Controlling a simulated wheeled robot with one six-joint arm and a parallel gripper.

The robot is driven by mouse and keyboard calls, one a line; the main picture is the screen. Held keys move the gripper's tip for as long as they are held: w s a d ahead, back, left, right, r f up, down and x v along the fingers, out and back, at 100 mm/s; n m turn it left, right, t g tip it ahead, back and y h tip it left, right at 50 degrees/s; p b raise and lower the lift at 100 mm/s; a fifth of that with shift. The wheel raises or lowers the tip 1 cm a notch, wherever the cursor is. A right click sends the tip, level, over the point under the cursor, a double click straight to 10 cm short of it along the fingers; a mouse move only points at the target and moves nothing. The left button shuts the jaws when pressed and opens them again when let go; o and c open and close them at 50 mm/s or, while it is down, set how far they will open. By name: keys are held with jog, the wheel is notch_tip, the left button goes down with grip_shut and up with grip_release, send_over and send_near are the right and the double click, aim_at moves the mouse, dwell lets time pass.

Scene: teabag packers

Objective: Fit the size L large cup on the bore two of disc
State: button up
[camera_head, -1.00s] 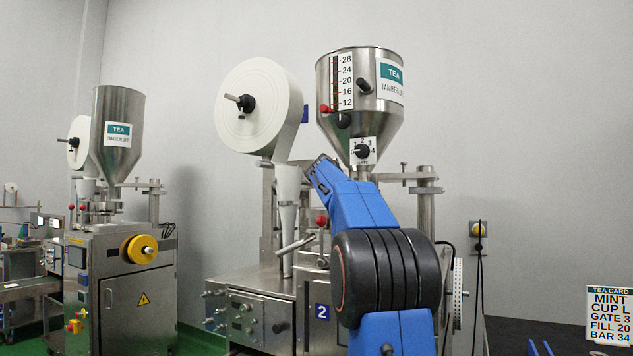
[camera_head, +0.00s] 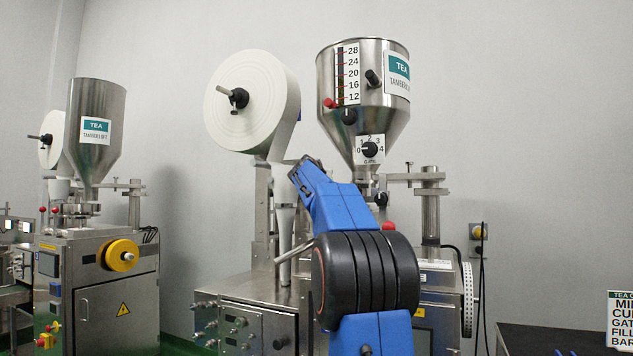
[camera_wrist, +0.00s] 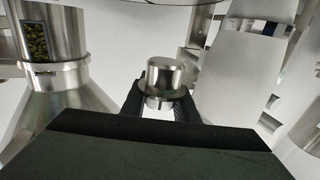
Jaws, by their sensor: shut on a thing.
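In the wrist view, my gripper (camera_wrist: 160,104) is shut on a shiny metal cup (camera_wrist: 164,76), held between its two dark fingers. No size mark can be read on the cup. In the head view, my blue arm reaches up in front of the machine, and it hides the cup and my fingertips. The disc and its bores cannot be made out in either view.
The steel hopper (camera_head: 361,95) with a fill scale and gate dial (camera_head: 370,149) stands above my arm. A white paper roll (camera_head: 255,104) is left of it. A tea card (camera_head: 620,320) is cut off at the right edge. A second machine (camera_head: 97,290) stands at far left.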

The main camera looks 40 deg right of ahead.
jog(key=shift+s+a+f, duration=0.1)
jog(key=shift+f, duration=2.75)
jog(key=shift+f, duration=1.8)
jog(key=o, duration=1.2)
jog(key=v, duration=1.7)
jog(key=shift+s+a, duration=0.1)
jog(key=shift+a, duration=0.1)
